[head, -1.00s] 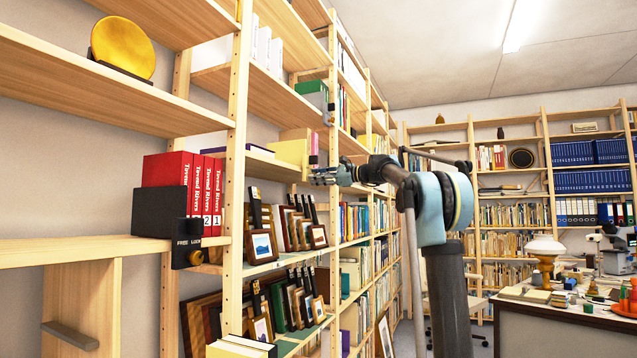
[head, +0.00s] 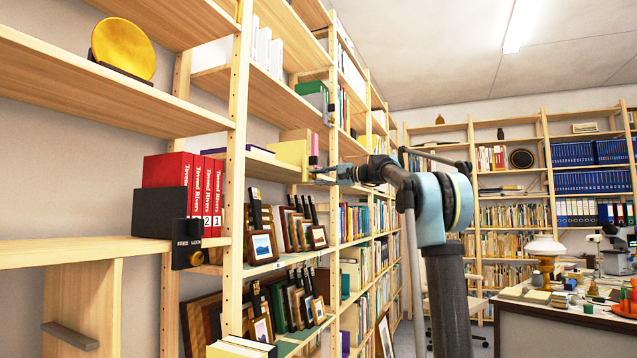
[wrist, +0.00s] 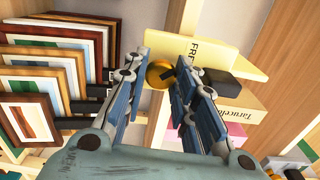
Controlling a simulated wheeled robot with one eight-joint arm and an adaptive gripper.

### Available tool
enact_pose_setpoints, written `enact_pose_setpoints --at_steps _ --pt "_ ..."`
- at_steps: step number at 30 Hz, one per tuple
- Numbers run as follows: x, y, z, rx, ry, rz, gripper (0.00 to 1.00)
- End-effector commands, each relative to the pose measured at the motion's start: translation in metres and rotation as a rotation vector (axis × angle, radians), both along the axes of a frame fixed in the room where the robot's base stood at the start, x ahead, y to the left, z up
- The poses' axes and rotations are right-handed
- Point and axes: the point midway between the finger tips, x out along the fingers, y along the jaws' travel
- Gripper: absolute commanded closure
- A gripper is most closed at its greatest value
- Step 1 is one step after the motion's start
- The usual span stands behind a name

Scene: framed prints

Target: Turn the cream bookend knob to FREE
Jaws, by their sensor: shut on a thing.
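The cream bookend (head: 290,152) stands on the middle shelf beyond the nearest upright in the head view. In the wrist view its cream face (wrist: 205,52) carries dark lettering, of which only "FR" shows clearly. Its round brass-coloured knob (wrist: 157,74) sits between my fingertips, partly covered by them. My gripper (wrist: 160,80) is shut on the knob, with a finger on each side. In the head view my gripper (head: 318,174) reaches to the bookend from the right; the knob is too small to make out there. I cannot tell which mark the knob points to.
Framed prints (wrist: 45,75) stand close to the left of my gripper, and a box with printed lettering (wrist: 240,105) lies to the right. A dark bookend (head: 160,212) with its own FREE/LOCK knob and red binders (head: 205,185) are on the nearer shelf. Wooden uprights surround the arm's end.

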Motion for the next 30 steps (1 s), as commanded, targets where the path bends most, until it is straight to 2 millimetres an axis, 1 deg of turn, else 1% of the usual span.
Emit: enact_pose_setpoints --at_steps 6,20,21,23,24,30 --pt "0.0006 0.0 -0.002 -0.023 -0.05 0.0 0.98" --pt "0.0009 -0.0002 -0.0024 -0.028 -0.062 0.0 0.98" --pt "0.0009 -0.0002 -0.0024 -0.028 -0.062 -0.001 0.72" --pt "0.0009 -0.0002 -0.0023 -0.028 -0.062 -0.001 0.59" --pt "0.0008 -0.0002 -0.002 -0.027 -0.063 -0.001 0.55" --pt "0.0004 -0.0002 -0.0011 -0.024 -0.061 0.0 0.55"
